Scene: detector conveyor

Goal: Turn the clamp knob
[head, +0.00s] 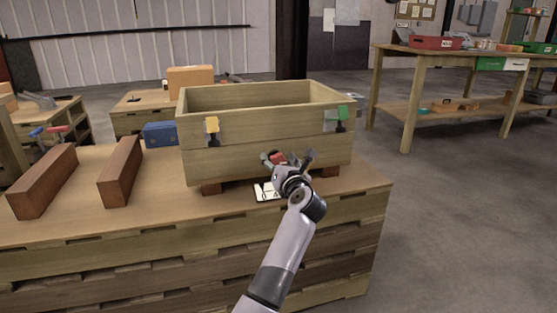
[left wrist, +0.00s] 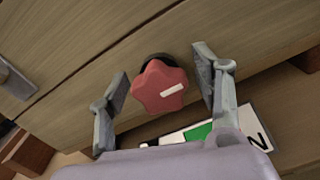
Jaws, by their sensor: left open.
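The clamp knob (left wrist: 160,88) is a red, star-shaped knob with a white mark, on the front wall of a wooden crate (head: 220,165). In the left wrist view it sits between the two open fingers of my left gripper (left wrist: 160,85), with a gap to the left finger and to the right finger. In the head view the knob (head: 278,157) is partly hidden by my left gripper (head: 288,160), which is at the lower middle of the crate front. A label card (head: 265,192) with a green patch lies below the knob and is partly covered. My right gripper does not show.
The crate stands on dark blocks on a wooden pallet-like bench (head: 150,235). Two brown beams (head: 42,182) lie at the left. Yellow (head: 212,129) and green (head: 342,113) clips sit on the crate's upper front. A far table (head: 470,62) with bins stands at the right; the floor between is clear.

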